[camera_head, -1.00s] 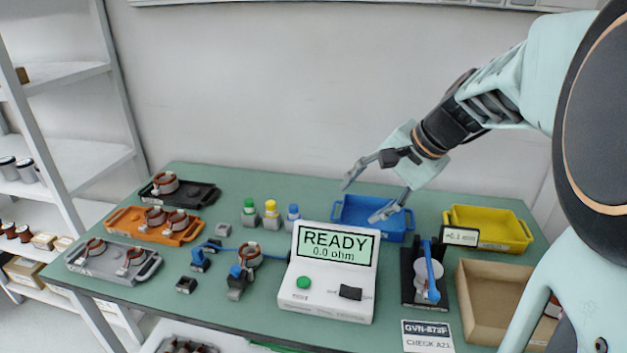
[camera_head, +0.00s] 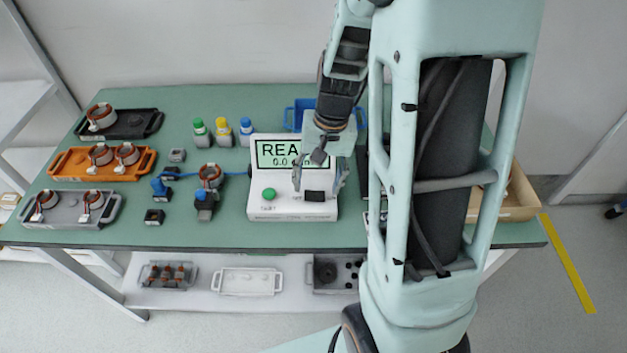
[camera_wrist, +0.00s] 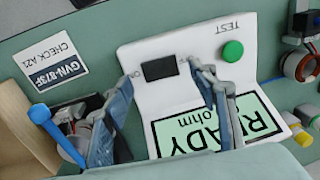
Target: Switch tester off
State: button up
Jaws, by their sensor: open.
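The white tester (camera_head: 262,208) stands on the green table; its screen (camera_head: 275,153) reads READY in the wrist view, with ohm legible below. It has a round green TEST button (camera_head: 268,194) and a black switch (camera_head: 314,196), which also shows in the wrist view (camera_wrist: 158,69). My gripper (camera_head: 319,182) is open above the tester's right half, pointing down. In the wrist view its fingertips (camera_wrist: 160,80) lie on either side of the switch, and nothing is held. I cannot tell whether a finger touches the tester, or which way the switch is tipped.
Left of the tester are a clamp with a copper stator (camera_head: 209,176), bottles (camera_head: 223,127) and black, orange and grey trays (camera_head: 60,165). A blue tray (camera_head: 293,117) is behind. The wrist view shows a blue-handled clamp (camera_wrist: 45,118), a label card (camera_wrist: 55,68) and a cardboard box (camera_wrist: 12,120).

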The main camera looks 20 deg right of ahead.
aim_at(315, 195)
jog(key=shift+a+f, duration=0.1)
jog(key=shift+f, duration=1.05)
jog(key=c, duration=1.2)
jog(key=shift+o, duration=0.2)
jog(key=h+p, duration=0.1)
jog(key=p, duration=0.2)
jog(key=shift+a+r, duration=0.25)
jog(key=shift+r, duration=0.1)
jog(key=shift+w+a+f+g+h+p, duration=0.15)
jog(key=shift+g+h+p, duration=0.1)
jog(key=shift+h+p, duration=0.3)
jog(key=shift+a+f+g+h+p, duration=0.15)
jog(key=shift+g+h+p, duration=0.1)
jog(key=shift+h+p, duration=0.25)
jog(key=shift+d, duration=0.1)
